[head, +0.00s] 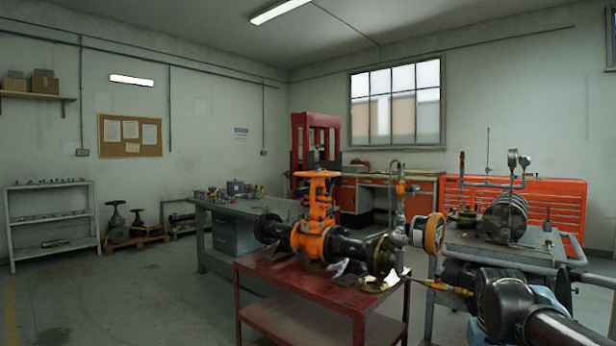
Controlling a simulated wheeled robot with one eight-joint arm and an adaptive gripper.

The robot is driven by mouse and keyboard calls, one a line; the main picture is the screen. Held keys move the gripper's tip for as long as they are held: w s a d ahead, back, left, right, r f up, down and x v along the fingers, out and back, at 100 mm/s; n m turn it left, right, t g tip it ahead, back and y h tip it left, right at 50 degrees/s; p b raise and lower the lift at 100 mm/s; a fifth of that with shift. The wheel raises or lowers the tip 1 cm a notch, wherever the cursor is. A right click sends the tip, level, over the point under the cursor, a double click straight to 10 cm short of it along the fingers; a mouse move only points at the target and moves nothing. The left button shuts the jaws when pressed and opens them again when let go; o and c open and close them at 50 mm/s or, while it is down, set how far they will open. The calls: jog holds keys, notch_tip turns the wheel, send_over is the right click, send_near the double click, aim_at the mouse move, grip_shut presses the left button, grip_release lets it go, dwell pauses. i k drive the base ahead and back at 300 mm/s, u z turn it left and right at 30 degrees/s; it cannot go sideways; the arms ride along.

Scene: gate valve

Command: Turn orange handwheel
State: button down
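The orange handwheel (317,174) sits level on top of an upright orange gate valve (321,238), near the middle of the head view. The valve is set in a black flanged pipe (350,248) on a dark red table (290,283). Nothing touches the handwheel. Black parts of what looks like my arm show at the lower right, well to the right of the valve and lower than the handwheel. I cannot make out my gripper or its fingers in this view.
A round orange-rimmed gauge (434,234) and thin upright pipes (399,205) stand right of the valve. A grey bench with pumps and pipework (470,240) fills the right side. A grey workbench (230,235) stands behind left.

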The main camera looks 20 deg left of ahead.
aim_at(317, 175)
jog(key=k, duration=1)
jog(key=u, duration=0.45)
jog(key=i, duration=1.85)
jog(key=z, duration=0.5)
